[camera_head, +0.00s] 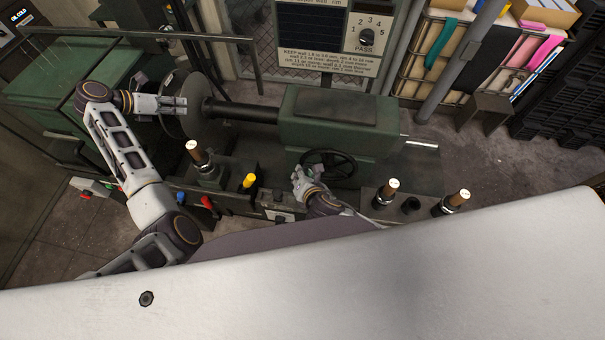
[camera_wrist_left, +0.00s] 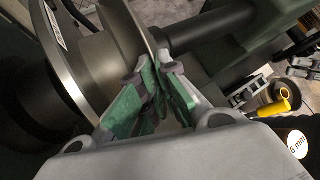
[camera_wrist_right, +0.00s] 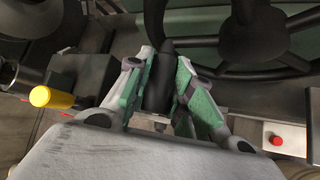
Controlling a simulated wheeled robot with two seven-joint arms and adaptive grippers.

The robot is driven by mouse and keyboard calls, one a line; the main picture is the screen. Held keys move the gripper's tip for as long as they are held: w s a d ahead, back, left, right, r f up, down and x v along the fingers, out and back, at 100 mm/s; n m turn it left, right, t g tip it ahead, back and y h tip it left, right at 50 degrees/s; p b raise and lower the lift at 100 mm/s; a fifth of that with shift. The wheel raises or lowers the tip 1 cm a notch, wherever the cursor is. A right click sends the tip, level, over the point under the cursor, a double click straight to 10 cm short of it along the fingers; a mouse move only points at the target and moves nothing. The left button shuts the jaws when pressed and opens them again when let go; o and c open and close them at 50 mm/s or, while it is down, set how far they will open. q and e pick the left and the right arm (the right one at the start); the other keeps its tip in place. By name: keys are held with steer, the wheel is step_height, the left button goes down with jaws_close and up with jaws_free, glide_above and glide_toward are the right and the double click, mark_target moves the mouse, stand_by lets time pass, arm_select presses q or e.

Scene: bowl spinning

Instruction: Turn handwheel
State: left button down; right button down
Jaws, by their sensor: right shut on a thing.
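The dark spoked handwheel (camera_head: 346,168) sits on the front of the green machine housing. It shows at the upper right of the right wrist view (camera_wrist_right: 245,45). My right gripper (camera_head: 299,176) is at the wheel's left side. In the right wrist view its green-padded fingers are shut on the wheel's dark upright handle (camera_wrist_right: 158,92). My left gripper (camera_head: 184,106) is at the grey metal disc (camera_head: 210,118) on the machine's left. In the left wrist view its fingers (camera_wrist_left: 157,72) lie close together at the disc's rim; whether they grip it is unclear.
A dark shaft (camera_head: 240,111) joins the disc to the green housing (camera_head: 330,125). A red button (camera_wrist_right: 276,140) shows in the right wrist view.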

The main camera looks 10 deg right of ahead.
steer(key=shift+a+f, duration=0.1)
steer(key=shift+f, duration=0.2)
steer(key=shift+f+n, duration=0.15)
steer(key=shift+n, duration=0.15)
steer(key=c, duration=1.5)
jaws_free()
steer(key=shift+a, duration=0.1)
steer(key=shift+o, duration=1.2)
steer(key=shift+d, duration=0.25)
steer(key=shift+s+r, duration=0.2)
steer(key=shift+r, duration=0.05)
steer(key=shift+s+r, duration=0.15)
steer(key=v, duration=1.1)
steer(key=shift+a+r, duration=0.15)
steer(key=shift+r, duration=0.05)
